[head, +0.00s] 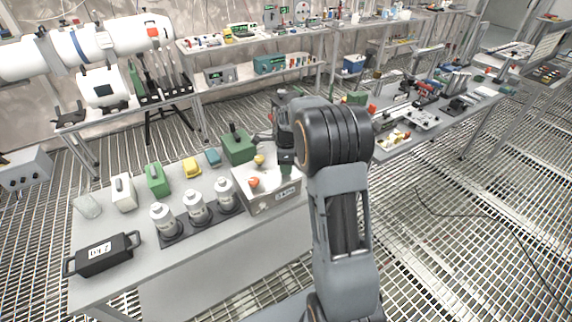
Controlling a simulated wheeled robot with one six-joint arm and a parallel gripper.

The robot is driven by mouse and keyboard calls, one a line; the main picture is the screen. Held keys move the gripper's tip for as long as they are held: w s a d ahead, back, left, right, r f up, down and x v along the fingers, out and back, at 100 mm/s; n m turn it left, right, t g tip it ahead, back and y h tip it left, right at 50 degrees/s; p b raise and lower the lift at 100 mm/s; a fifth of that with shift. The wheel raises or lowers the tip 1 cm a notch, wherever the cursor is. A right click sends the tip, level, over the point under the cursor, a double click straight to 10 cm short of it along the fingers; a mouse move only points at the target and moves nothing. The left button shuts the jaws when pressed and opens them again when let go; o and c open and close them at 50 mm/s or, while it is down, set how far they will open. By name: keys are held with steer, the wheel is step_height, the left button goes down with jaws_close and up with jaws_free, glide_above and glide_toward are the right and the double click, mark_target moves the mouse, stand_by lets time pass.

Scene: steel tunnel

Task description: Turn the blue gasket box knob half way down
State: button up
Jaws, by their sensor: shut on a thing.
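A light grey box (258,203) with a label on its front stands at the right end of the near table. A red round piece (254,182) and a yellow one (259,160) show at its top. No blue knob can be seen. My gripper (286,168) points down at the box's back right part, right of the red and yellow pieces. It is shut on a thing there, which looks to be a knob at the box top. The fingers and arm hide this thing, so its colour and turn cannot be told.
A green box (238,148) with a dark handle stands close behind the grey box. Several white-grey bottles (196,206) stand on a dark tray to the left. A black case (104,255) lies at the front left. The table's front middle is clear.

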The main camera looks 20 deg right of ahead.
steer(key=o, duration=0.9)
steer(key=shift+r, duration=0.1)
step_height(320, 180, up, 14)
steer(key=shift+f, duration=0.15)
